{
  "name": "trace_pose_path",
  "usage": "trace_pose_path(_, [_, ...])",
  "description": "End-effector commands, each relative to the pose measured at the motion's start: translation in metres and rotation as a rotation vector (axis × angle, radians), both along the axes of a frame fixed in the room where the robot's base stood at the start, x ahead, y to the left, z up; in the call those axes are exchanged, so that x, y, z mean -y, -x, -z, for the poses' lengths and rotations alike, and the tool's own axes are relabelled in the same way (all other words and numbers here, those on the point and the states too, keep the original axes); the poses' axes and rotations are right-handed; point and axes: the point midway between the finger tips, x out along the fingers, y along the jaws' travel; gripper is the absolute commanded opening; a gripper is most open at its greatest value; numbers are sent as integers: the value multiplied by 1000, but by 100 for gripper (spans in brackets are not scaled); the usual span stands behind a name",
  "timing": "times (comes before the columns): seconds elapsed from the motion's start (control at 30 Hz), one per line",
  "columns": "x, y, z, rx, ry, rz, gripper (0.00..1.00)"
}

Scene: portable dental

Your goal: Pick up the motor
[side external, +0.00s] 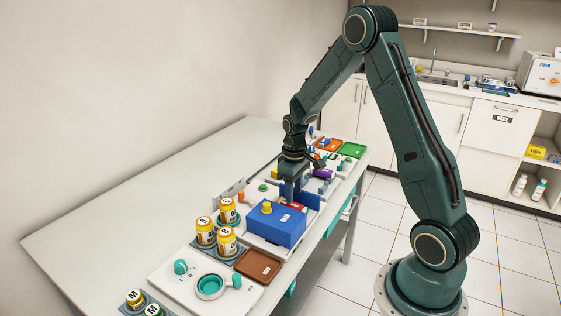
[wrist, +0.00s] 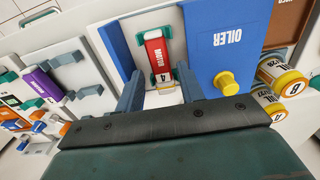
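The motor (wrist: 156,55) is a red block with a white label reading MOTOR and green end pieces, in the upper middle of the wrist view. It sits in a pale holder marked 4, between a blue panel and the blue OILER box (wrist: 228,45). In the side view a small red patch of it (side external: 297,206) shows behind the blue box. My gripper (wrist: 160,78) is open, its two grey fingers spread apart to either side of the motor's near end. No contact is visible. In the side view my gripper (side external: 289,192) points down beside the blue box, partly hiding the motor.
The blue box carries a yellow knob (side external: 267,208). Yellow lettered jars (side external: 206,232) and a brown tray (side external: 258,265) stand on the near side of the table. A purple block (wrist: 42,84) and other coloured parts lie on the far side. The table's left part (side external: 130,205) is clear.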

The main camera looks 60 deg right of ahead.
Motion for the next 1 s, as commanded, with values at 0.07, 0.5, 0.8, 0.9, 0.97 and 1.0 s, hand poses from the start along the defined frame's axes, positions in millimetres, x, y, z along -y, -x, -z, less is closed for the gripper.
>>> trace_pose_path(0.07, [0, 0, 8, -3, -1, 0, 38])
trace_pose_path(0.5, [1, -1, 45, -1, -1, 1, 38])
trace_pose_path(0.8, [1, -1, 46, 0, -1, 1, 38])
trace_pose_path(0.9, [1, -1, 46, 0, -1, 1, 38])
trace_pose_path(0.97, [1, -1, 45, 0, -1, 1, 38])
trace_pose_path(1.0, [1, -1, 45, 0, -1, 1, 38])
